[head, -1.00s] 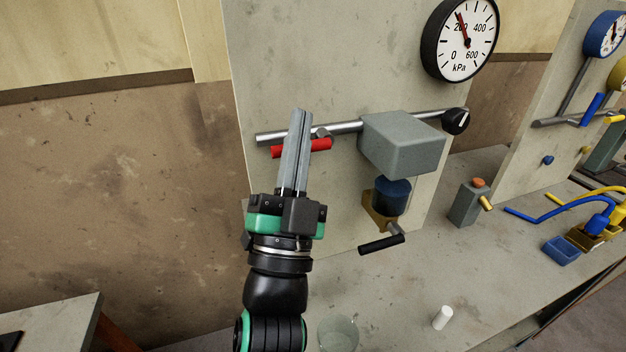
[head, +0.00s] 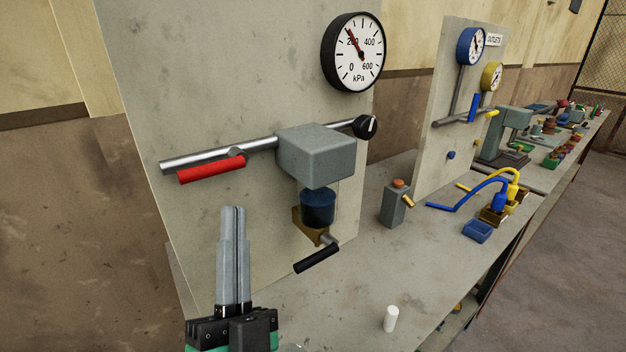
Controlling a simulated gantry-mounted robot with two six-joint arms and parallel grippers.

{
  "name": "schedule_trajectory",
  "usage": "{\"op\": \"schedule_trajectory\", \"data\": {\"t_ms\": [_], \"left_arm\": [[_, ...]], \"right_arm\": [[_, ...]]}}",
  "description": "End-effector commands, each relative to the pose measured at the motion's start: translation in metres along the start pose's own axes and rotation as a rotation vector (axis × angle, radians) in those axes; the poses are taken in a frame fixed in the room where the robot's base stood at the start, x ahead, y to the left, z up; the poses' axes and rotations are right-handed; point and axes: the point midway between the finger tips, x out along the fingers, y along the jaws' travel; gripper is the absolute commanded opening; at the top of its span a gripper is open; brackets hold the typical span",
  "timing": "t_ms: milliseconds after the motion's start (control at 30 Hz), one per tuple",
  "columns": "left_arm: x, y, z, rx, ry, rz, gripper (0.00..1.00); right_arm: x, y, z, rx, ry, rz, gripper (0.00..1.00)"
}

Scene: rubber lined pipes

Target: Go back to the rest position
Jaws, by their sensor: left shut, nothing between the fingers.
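My left gripper (head: 234,212) is in the lower left of the head view, pointing up, with its two grey fingers together and nothing between them. It is below and apart from the red lever (head: 211,169) on the steel pipe (head: 220,154). The pipe runs across the grey upright panel (head: 190,60) into a grey box (head: 316,155). A black-handled crank (head: 317,258) sits below a dark blue cup (head: 318,208). My right gripper is not in view.
A kPa gauge (head: 353,52) and a black knob (head: 365,127) are on the panel. A white cylinder (head: 390,318) stands on the bench near the front edge. A grey block with an orange button (head: 397,203) and a blue tray (head: 478,231) are farther right. Bare bench lies between them.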

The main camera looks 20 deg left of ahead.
Motion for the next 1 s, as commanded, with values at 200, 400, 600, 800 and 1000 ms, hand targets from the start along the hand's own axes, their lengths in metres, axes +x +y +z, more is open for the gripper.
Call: {"op": "schedule_trajectory", "data": {"t_ms": [200, 400, 600, 800, 1000], "left_arm": [[0.036, -0.034, -0.012, 0.012, -0.009, -0.05, 0.0], [0.133, -0.151, -0.058, -0.242, 0.012, -0.175, 0.0], [0.181, -0.208, -0.114, -0.724, 0.123, -0.04, 0.0], [0.16, -0.178, -0.167, -1.031, 0.216, 0.3, 0.0], [0.222, -0.215, -0.218, -1.031, 0.202, 0.318, 0.0]], "right_arm": [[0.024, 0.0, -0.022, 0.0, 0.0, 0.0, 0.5], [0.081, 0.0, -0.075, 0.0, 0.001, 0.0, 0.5], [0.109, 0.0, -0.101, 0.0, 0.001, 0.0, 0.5], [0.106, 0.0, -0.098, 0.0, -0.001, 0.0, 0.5], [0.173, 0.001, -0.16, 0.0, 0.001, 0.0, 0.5]]}}
